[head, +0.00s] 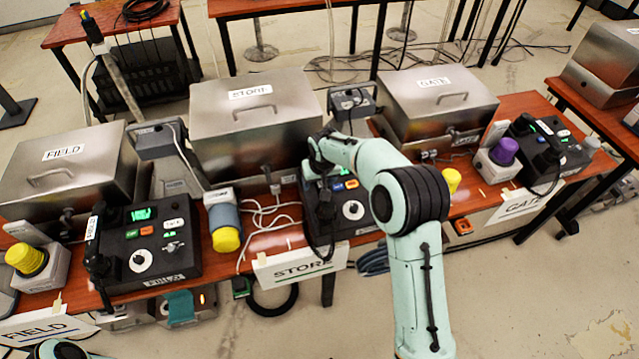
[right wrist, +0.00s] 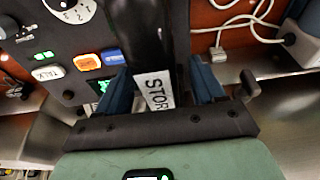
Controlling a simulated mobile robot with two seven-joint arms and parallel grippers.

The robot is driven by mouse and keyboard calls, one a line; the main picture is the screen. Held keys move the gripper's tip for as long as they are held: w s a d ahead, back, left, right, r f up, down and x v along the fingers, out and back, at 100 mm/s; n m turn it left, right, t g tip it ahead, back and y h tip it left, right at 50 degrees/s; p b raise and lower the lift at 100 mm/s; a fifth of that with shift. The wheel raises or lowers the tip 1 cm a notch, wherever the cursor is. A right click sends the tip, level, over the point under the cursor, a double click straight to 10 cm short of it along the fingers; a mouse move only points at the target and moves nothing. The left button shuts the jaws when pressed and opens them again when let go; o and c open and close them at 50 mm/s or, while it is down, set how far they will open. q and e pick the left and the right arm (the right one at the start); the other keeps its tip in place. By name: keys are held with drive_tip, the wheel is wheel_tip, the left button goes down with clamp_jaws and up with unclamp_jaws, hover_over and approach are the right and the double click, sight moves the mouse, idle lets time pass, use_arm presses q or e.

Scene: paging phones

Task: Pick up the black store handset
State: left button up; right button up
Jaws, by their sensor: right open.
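The black store handset (head: 324,210) lies along the left side of the store phone base (head: 352,208), behind the "STORE" sign on the middle of the table. In the right wrist view the handset (right wrist: 158,35) runs up from its white "STOR…" label. My right gripper (head: 318,160) is over the far end of the handset. In the right wrist view its two blue fingers (right wrist: 162,88) stand apart, one on each side of the labelled end, with gaps visible. My right forearm hides part of the base in the head view. My left gripper is not in view.
The field phone (head: 150,240) with its handset is at the left, the gate phone (head: 545,150) at the right. Metal boxes labelled FIELD, STORE (head: 250,115) and GATE (head: 440,100) stand behind.

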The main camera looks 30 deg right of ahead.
drive_tip(key=shift+f, duration=0.25)
idle(0.5)
drive_tip(key=c, duration=1.1)
drive_tip(key=shift+c, duration=0.6)
drive_tip(key=shift+r, duration=0.15)
